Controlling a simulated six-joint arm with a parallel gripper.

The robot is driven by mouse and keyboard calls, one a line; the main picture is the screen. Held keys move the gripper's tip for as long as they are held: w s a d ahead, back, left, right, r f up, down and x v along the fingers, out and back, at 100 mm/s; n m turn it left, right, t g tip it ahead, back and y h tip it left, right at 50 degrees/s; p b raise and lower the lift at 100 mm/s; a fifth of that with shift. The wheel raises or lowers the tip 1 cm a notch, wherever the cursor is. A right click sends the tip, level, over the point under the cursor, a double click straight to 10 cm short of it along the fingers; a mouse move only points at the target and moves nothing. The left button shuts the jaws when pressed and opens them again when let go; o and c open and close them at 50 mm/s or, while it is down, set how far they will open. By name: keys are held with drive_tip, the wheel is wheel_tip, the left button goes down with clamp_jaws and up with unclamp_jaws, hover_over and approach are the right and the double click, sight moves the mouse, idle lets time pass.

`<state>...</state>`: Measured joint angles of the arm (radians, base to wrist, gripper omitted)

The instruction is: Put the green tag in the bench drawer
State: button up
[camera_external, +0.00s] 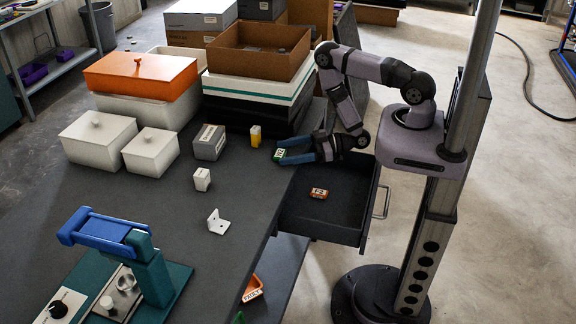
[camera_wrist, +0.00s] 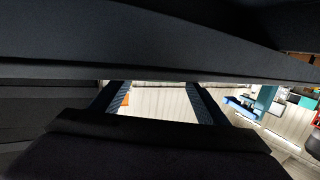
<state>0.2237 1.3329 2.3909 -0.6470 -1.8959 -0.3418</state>
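The green tag (camera_external: 279,154), with pale lettering on its face, shows in the external view at the tips of my gripper (camera_external: 281,152). My blue fingers point left, near the bench edge above the back of the drawer. They stand apart, but I cannot tell whether they grip the tag or only flank it. In the wrist view my fingers (camera_wrist: 160,98) show with a bright gap between them, and I cannot make out the tag. The bench drawer (camera_external: 335,224) is pulled open, and an orange tag (camera_external: 319,193) lies in it.
A yellow bottle (camera_external: 255,136) and a grey box (camera_external: 209,143) stand left of my gripper. White lidded tanks (camera_external: 98,138) and stacked trays (camera_external: 258,90) are behind. A white bracket (camera_external: 218,222) stands on the bench. Much of the drawer floor is clear.

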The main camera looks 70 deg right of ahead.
drive_tip(key=c, duration=0.9)
drive_tip(key=shift+c, duration=0.2)
drive_tip(key=shift+r, duration=0.9)
wheel_tip(320, 180, up, 6)
drive_tip(key=shift+p, duration=1.05)
drive_tip(key=shift+r+p, duration=1.1)
